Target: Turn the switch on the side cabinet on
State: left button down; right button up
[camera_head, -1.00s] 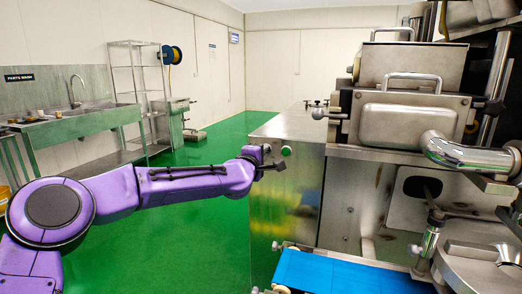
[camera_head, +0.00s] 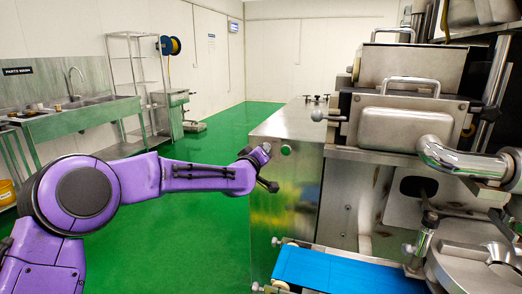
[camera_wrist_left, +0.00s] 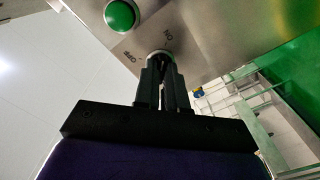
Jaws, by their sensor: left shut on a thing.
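The side cabinet (camera_head: 290,190) is a steel box at the centre right in the head view. In the wrist view its panel carries the round switch (camera_wrist_left: 159,53), with ON and OFF lettering beside it. My left gripper (camera_wrist_left: 161,68) is shut on the switch, and its black fingers hide most of the knob. In the head view my left gripper (camera_head: 265,150) is small against the cabinet's upper left edge, and the switch is hard to make out there. My right gripper is in neither view.
A green button (camera_head: 286,150) sits close beside the switch and also shows in the wrist view (camera_wrist_left: 122,14). The encrusting machine (camera_head: 400,110) and its blue conveyor belt (camera_head: 340,272) stand to the right. Green floor (camera_head: 205,235) is clear at the left.

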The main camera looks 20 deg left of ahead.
pick_arm(q)
jog(key=shift+f+m, duration=0.15)
jog(key=shift+m, duration=0.35)
jog(key=c, duration=1.2)
grip_release()
jog(key=s+b, duration=0.2)
jog(key=s, duration=0.8)
jog(key=shift+s+a, duration=0.15)
jog(key=shift+s, duration=0.15)
